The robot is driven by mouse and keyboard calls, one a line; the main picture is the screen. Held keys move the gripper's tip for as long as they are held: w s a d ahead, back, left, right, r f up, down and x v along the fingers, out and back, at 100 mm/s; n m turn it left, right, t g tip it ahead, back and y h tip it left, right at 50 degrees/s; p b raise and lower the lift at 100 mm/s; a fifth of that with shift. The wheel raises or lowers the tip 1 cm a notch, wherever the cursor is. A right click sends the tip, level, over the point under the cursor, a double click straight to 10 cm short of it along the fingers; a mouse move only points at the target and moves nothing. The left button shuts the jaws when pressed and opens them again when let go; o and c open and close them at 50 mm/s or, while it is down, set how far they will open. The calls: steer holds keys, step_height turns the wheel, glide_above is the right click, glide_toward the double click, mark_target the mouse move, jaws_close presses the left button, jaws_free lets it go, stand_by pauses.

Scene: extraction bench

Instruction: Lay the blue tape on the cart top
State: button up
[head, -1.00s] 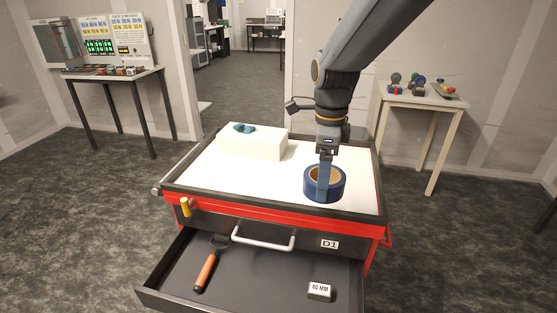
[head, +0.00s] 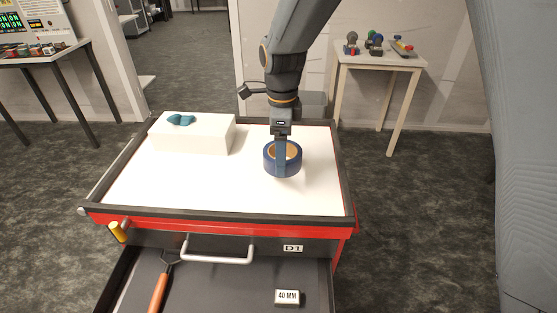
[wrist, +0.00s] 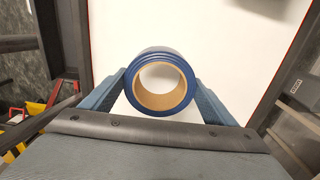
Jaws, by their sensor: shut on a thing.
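The blue tape (head: 268,160) is a dark blue roll with a tan core, over the right part of the white cart top (head: 210,190). It also shows in the wrist view (wrist: 160,54), between my two fingers. My gripper (head: 281,150) points down from above and is shut on the roll, one finger showing across its near side. In the wrist view my gripper (wrist: 160,100) has a finger on each side of the tape, with white cart top beyond. The roll is at or close above the surface; I cannot tell whether it touches.
A white box (head: 195,138) with a teal object (head: 181,119) stands at the cart's back left. The drawer below is open, holding an orange-handled tool (head: 158,292) and a labelled block (head: 287,297). The cart top's left and front are clear. A small table (head: 375,60) stands behind right.

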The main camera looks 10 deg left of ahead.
steer(key=shift+f+p, duration=0.6)
steer(key=shift+f, duration=1.7)
steer(key=o, duration=1.1)
steer(key=shift+f, duration=0.1)
step_height(320, 180, up, 12)
steer(key=b, duration=0.4)
steer(key=s+d+f+n, duration=0.2)
steer(key=s+d+n, duration=0.2)
steer(key=d, duration=0.4)
steer(key=s+d+f+n+t, duration=0.1)
steer(key=s+d+f+n, duration=0.2)
steer(key=s+d+n, duration=0.2)
steer(key=s+d+f+n, duration=0.3)
steer(key=d+n, duration=0.5)
steer(key=d, duration=0.4)
steer(key=shift+s+d+t, duration=0.2)
steer(key=shift+s+t, duration=0.1)
steer(key=shift+s, duration=0.5)
